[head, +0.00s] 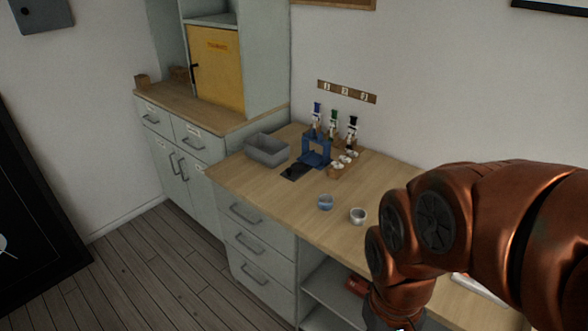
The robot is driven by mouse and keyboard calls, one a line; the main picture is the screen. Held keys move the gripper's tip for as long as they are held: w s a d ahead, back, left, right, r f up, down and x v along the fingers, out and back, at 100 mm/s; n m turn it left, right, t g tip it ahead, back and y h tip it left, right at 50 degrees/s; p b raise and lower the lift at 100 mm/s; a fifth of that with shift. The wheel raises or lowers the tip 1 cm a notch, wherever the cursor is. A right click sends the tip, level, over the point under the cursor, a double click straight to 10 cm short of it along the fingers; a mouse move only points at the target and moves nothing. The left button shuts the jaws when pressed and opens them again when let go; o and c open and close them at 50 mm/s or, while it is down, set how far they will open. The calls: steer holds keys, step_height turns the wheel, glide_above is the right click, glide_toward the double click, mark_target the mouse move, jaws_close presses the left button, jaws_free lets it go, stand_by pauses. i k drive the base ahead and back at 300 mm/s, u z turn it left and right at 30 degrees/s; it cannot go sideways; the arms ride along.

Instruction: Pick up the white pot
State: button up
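A small white pot (358,215) stands upright on the wooden worktop (270,196), near its front edge. It looks round and open at the top. A similar small blue pot (325,202) stands to its left, a short gap apart. My copper-coloured arm comes in from the right and bends down in front of the counter. Its wrist reaches the bottom edge, below and right of the white pot. The fingers of my gripper are cut off by the picture's lower edge. Nothing touches the white pot.
Behind the pots stand a wooden rack (337,171) with small white pieces, a blue stand (317,150) and several coloured-topped bottles. A grey bin (267,150) is farther left. A white object (482,289) lies partly behind my arm. The worktop left of the blue pot is clear.

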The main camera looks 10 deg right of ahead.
mark_target(358, 216)
steer(key=u, duration=0.35)
steer(key=k, duration=0.45)
steer(key=u, duration=1)
steer(key=k, duration=0.9)
steer(key=u, duration=0.65)
steer(key=i, duration=1.45)
steer(key=z, duration=0.6)
steer(key=i, duration=1.45)
steer(key=z, duration=1.8)
steer(key=i, duration=0.75)
steer(key=z, duration=0.65)
